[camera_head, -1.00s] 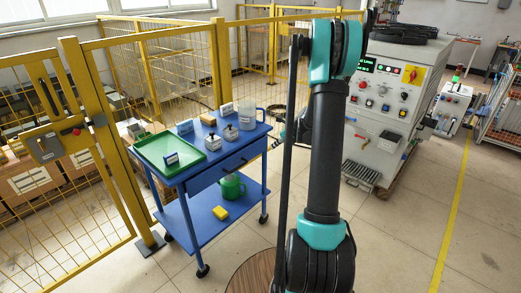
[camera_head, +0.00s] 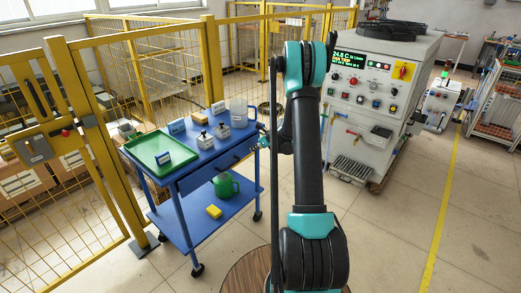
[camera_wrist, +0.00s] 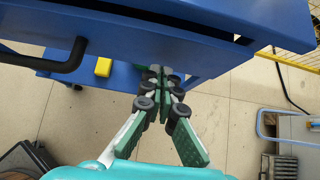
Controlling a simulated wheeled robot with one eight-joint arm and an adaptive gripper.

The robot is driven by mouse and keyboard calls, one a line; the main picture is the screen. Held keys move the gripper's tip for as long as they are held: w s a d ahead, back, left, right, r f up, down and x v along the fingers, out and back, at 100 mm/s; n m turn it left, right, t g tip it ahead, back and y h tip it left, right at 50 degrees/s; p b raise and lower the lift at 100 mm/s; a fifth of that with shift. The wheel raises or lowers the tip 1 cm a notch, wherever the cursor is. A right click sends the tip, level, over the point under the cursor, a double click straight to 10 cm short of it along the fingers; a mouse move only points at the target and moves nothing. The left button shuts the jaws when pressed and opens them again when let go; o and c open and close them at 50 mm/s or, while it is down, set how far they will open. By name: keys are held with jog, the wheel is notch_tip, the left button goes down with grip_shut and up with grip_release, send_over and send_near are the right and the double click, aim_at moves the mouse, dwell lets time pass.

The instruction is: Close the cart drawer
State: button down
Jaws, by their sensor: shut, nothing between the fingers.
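The blue cart (camera_head: 182,222) stands left of my arm in the head view. Its drawer (camera_head: 204,177) is under the top, with a dark handle on the front. In the wrist view the blue drawer front (camera_wrist: 140,38) crosses the top, with the black handle (camera_wrist: 65,62) at left and a dark gap along the upper right edge. I cannot tell exactly how far the drawer is out. My gripper (camera_wrist: 160,76) is shut and empty, its tips just below the drawer front in the picture; contact is unclear.
A green mug (camera_head: 226,186) and yellow sponge (camera_head: 214,211) are on the lower shelf. Yellow fencing is left; the heater cabinet (camera_head: 352,130) is right. Floor in front is clear.

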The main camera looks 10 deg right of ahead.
aim_at(248, 142)
jog(key=shift+w+a, duration=0.4)
jog(key=shift+w, duration=0.15)
jog(key=w+a, duration=0.2)
jog(key=w, duration=0.1)
jog(key=shift+a, duration=0.2)
jog(key=shift+w+a+r, duration=0.1)
jog(key=shift+w+a, duration=0.05)
jog(key=shift+w, duration=0.25)
